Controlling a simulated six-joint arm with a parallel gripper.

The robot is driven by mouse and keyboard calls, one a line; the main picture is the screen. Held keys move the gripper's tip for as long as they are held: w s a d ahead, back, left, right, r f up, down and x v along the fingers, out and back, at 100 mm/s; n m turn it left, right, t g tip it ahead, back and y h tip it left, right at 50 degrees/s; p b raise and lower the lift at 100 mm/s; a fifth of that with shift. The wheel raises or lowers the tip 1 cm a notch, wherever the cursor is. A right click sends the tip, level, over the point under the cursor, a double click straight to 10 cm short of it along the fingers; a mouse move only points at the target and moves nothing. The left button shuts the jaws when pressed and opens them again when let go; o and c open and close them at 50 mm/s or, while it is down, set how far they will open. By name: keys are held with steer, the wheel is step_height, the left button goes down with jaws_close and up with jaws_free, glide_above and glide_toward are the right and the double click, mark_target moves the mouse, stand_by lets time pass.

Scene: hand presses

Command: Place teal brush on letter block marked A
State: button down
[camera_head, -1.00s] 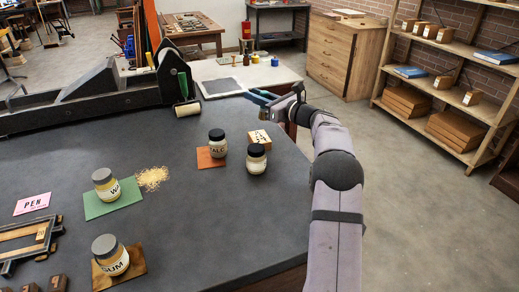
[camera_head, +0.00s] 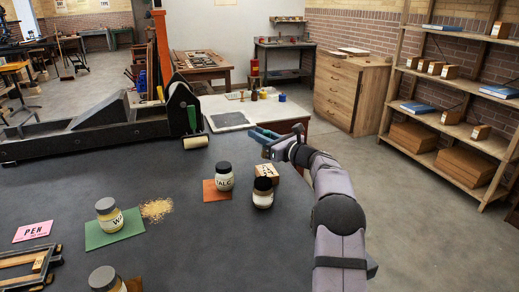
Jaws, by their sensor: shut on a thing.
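My gripper (camera_head: 264,135) is above the far right part of the dark table, shut on a small teal thing that looks like the teal brush (camera_head: 262,131). The brush is small in view and its bristles cannot be made out. The brush is apart from the block.
A TALC jar (camera_head: 224,180) stands on an orange mat (camera_head: 213,196) left of the block. A jar marked W (camera_head: 109,218) stands on a green mat (camera_head: 96,240) beside shavings (camera_head: 156,209). A long black press (camera_head: 90,140) fills the back left. The middle front of the table is clear.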

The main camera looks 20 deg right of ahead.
steer(key=shift+f, duration=2.45)
steer(key=shift+f, duration=0.1)
steer(key=shift+f, duration=0.1)
steer(key=c, duration=1.6)
jaws_free()
steer(key=shift+r, duration=0.2)
steer(key=b+v, duration=0.2)
steer(key=v, duration=1)
